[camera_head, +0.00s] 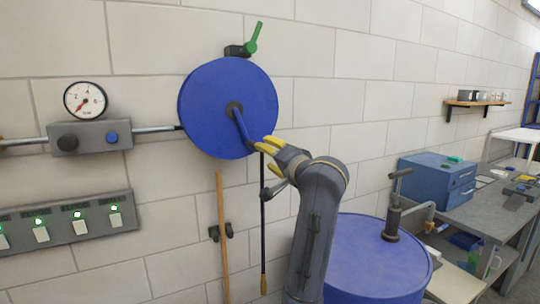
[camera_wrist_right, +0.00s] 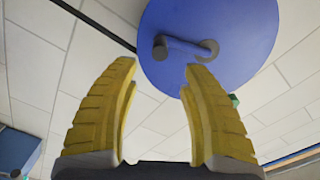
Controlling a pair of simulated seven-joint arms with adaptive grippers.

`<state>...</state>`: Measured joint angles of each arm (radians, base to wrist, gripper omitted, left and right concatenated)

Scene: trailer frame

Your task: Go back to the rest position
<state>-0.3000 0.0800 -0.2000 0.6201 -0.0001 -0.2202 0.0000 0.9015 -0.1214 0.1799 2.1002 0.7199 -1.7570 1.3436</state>
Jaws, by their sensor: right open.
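My right gripper (camera_head: 268,155) is raised in front of the wall, close to the lower right of a round blue wall-mounted disc (camera_head: 210,105). A crank handle (camera_head: 241,125) runs from the disc's hub down toward the fingers. In the right wrist view, my right gripper's yellow fingers (camera_wrist_right: 160,85) are spread apart with nothing between them. There the blue disc (camera_wrist_right: 240,25) and its crank handle (camera_wrist_right: 185,45) lie beyond the fingertips, and the handle looks apart from them. My left gripper is not in view.
A blue drum (camera_head: 375,262) stands right of my arm, with a workbench (camera_head: 475,190) and blue toolbox (camera_head: 437,178) behind. A gauge (camera_head: 85,99), pipe and switch panel (camera_head: 70,225) are on the left wall. A wooden pole (camera_head: 222,240) and a dark rod hang below the disc.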

